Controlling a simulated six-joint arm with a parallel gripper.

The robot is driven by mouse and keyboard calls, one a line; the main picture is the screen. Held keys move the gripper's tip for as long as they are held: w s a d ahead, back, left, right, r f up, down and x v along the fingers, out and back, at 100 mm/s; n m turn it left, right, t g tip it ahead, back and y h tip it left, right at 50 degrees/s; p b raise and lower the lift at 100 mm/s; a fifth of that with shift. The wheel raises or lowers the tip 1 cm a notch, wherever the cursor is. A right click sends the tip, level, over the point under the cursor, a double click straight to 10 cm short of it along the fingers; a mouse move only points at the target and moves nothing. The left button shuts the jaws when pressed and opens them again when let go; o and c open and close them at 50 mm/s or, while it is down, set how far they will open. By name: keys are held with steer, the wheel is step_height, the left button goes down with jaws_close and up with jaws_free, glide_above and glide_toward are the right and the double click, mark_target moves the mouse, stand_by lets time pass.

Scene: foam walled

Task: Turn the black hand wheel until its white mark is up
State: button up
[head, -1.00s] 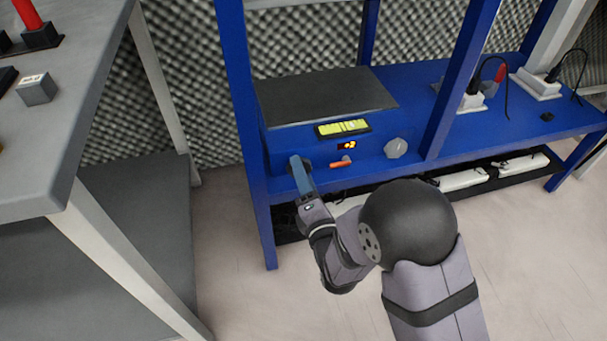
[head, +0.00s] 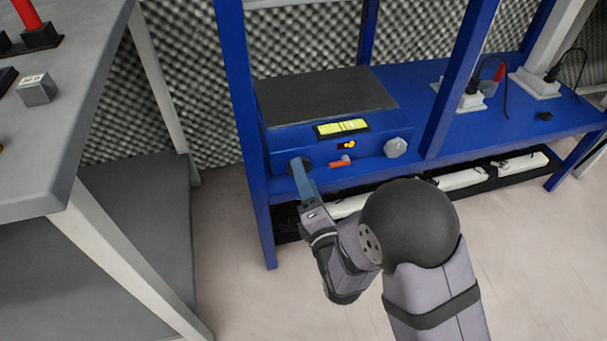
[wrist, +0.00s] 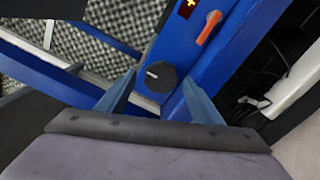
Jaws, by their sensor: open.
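The black hand wheel (wrist: 166,79) sits on the front panel of a blue unit (head: 292,136). In the wrist view its short white mark points left and slightly up in the picture. My gripper (wrist: 159,82) is open, with one finger on each side of the wheel. Gaps show between the fingers and the wheel in that view; contact is not clear. In the head view my gripper (head: 301,178) is at the left end of the panel and hides most of the wheel.
On the same panel are an orange lever (head: 340,163), a small lit display (head: 346,146), a yellow-green screen (head: 342,128) and a pale knob (head: 395,147). A blue frame post (head: 244,130) stands close at the left. A grey table (head: 60,150) is further left.

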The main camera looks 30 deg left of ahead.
steer(key=v, duration=0.6)
steer(key=shift+s+f, duration=0.1)
steer(key=shift+s, duration=0.05)
